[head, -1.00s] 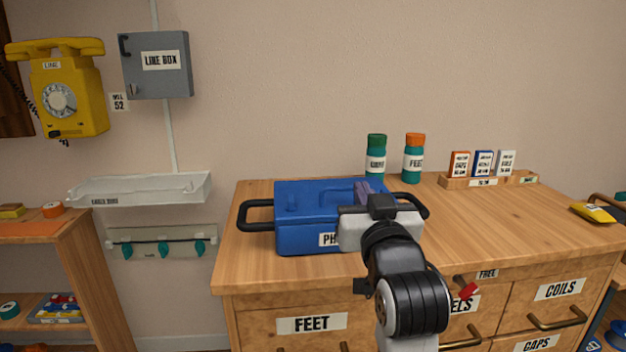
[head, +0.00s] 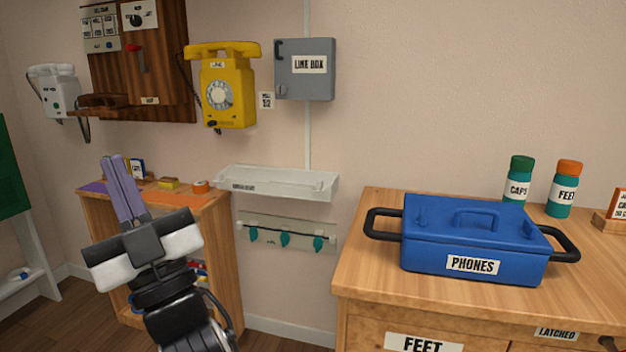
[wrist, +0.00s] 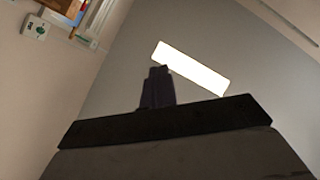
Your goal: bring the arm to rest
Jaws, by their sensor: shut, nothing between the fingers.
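My gripper (head: 122,190) is raised at the left in the head view, in front of the low wooden shelf. Its two purple fingers are together, point up and hold nothing. In the wrist view the fingers (wrist: 157,88) show dark against the ceiling and a bright lamp panel (wrist: 190,68). My gripper is well to the left of the blue PHONES box (head: 470,240), apart from it.
The blue box stands lidded on the wooden cabinet (head: 350,270). The low shelf (head: 228,270) stands behind my arm. A yellow phone (head: 228,95), the grey line box (head: 304,70) and a clear tray (head: 277,185) are on the wall. Bare floor (head: 270,342) shows between shelf and cabinet.

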